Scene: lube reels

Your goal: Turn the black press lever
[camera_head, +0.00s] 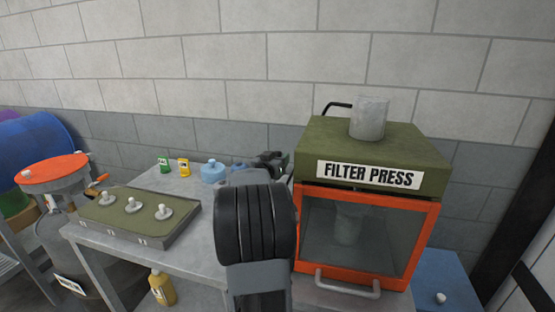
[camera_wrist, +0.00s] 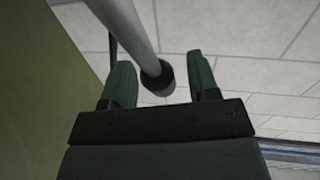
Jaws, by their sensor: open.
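The filter press (camera_head: 367,176) stands at the right, an olive box with an orange-framed glass door. Its black lever (camera_head: 337,105) shows as a thin bent bar at the top left, beside a grey cylinder. My gripper (camera_head: 272,160) is left of the press, mostly hidden behind my own wrist. In the wrist view its two green fingers (camera_wrist: 160,62) are open and apart. A grey rod with a black end (camera_wrist: 158,80) reaches between them, with gaps on both sides. I cannot tell whether this rod is the lever. Olive press casing (camera_wrist: 25,90) fills the left side.
A grey table (camera_head: 140,187) holds an olive panel with several knobs (camera_head: 140,212), small green and yellow containers (camera_head: 184,168) and a blue can (camera_head: 213,172). A door handle (camera_head: 347,285) sticks out low on the press. A block wall (camera_head: 220,60) stands behind.

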